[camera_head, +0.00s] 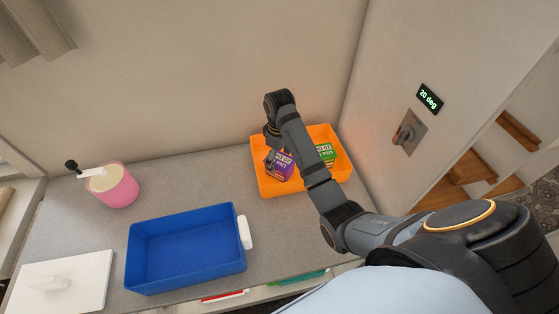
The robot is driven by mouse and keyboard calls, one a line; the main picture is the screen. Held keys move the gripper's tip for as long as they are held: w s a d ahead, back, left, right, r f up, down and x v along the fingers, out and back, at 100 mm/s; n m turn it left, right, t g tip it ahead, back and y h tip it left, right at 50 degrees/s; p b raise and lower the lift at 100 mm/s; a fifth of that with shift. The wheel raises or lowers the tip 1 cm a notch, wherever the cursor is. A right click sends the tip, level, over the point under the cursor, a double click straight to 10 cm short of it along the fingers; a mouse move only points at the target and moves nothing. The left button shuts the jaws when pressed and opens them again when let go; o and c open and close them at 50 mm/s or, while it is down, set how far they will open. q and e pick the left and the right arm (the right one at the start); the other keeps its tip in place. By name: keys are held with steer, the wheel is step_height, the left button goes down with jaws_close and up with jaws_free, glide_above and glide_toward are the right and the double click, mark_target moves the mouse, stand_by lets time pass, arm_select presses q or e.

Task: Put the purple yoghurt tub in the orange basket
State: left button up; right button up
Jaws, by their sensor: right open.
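The purple yoghurt tub (284,166) is within the orange basket (262,181), on its left side, and looks tilted. My right gripper (271,157) points down at the left of the purple tub, close to it; its fingers are small and dark. It is open, and I cannot tell whether a finger touches the tub. A green tub (326,153) is also in the basket, to the right, partly hidden behind my right arm. My left gripper is not in view.
A blue tray (183,254) stands empty on the grey counter, with a pink pot (114,189) behind it at left. A white lidded box or board (62,281) lies front left. A wall switch (405,134) is at right.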

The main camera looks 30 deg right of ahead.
mark_target(280, 160)
step_height(280, 160, up, 10)
steer(key=p, duration=0.9)
steer(key=shift+r, duration=0.2)
steer(key=shift+s, duration=0.1)
